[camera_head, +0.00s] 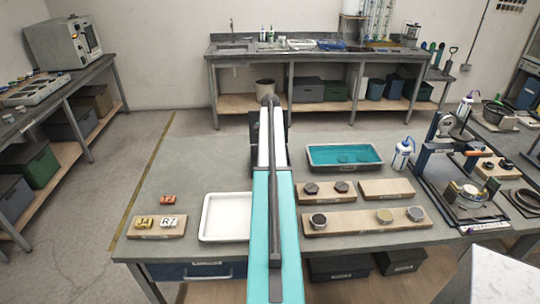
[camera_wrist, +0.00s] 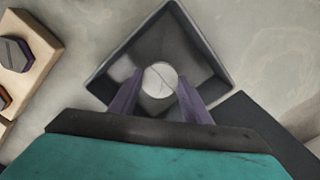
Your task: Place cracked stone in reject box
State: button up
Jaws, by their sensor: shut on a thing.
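In the wrist view, my gripper (camera_wrist: 160,88) has its two purple fingers closed on a round, pale grey stone (camera_wrist: 159,77). A thin dark crack line runs across the stone's face. Behind the stone, as this camera looks, is an open dark grey box (camera_wrist: 205,45), turned like a diamond, with the stone and fingertips over its opening. The stone's height above the box floor cannot be told. I read no label on the box, so I cannot confirm it is the reject box. In the head view, my own arm hides the gripper and stone.
A wooden board with dark hexagonal pieces (camera_wrist: 15,54) lies left in the wrist view. On the head-view bench are a white tray (camera_head: 205,236), a teal-filled tray (camera_head: 376,166), a long wooden board (camera_head: 352,224) with round pieces, and a press (camera_head: 428,160) at right.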

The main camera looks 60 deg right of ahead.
jog(key=shift+f, duration=0.4)
jog(key=o, duration=0.9)
jog(key=shift+r, duration=0.15)
jog(key=shift+r, duration=0.5)
jog(key=shift+d+r+b, duration=0.1)
jog(key=shift+r+b, duration=1.35)
jog(key=shift+r, duration=4.55)
jog(key=shift+s, duration=0.1)
